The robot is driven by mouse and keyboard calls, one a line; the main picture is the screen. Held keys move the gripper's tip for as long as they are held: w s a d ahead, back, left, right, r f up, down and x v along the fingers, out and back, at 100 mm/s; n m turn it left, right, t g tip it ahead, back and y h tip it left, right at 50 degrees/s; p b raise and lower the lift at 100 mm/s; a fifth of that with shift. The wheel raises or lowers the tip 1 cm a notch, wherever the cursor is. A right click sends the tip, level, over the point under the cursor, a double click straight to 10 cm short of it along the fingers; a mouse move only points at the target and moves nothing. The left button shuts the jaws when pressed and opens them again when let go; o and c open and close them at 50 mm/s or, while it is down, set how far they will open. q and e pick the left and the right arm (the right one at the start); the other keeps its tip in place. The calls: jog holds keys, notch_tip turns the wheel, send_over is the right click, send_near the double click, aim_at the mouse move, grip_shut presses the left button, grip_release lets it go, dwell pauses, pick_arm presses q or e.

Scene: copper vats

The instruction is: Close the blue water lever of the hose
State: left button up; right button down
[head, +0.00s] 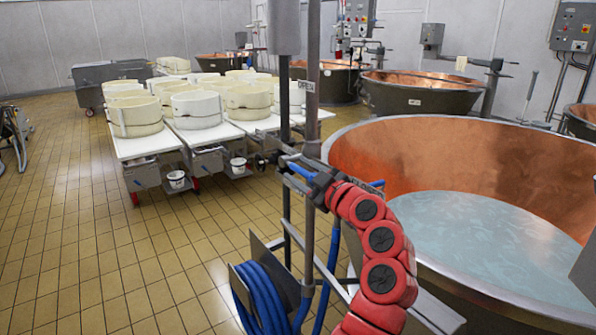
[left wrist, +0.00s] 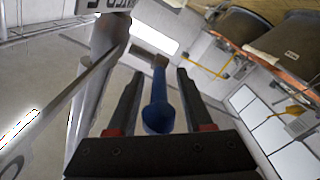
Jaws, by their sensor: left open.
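The blue lever (head: 299,171) sits on the vertical pipe stand left of the big copper vat. In the left wrist view the blue lever (left wrist: 158,108) lies lengthwise between my two dark fingers, with a visible gap on each side. My left gripper (head: 302,174) is at the lever, at the end of my red arm; it also shows in the left wrist view (left wrist: 158,78), open around the lever and not closed on it. The blue hose (head: 262,300) hangs coiled on a holder lower on the stand. My right gripper is not in view.
The large copper vat (head: 450,150) with pale liquid stands close on the right. White tables (head: 145,147) with several cream moulds (head: 197,108) stand behind on the left. The tiled floor (head: 110,250) at the front left is clear.

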pick_arm(q)
jog(key=b+v, duration=0.1)
jog(key=v, duration=1.5)
jog(key=shift+s, duration=0.1)
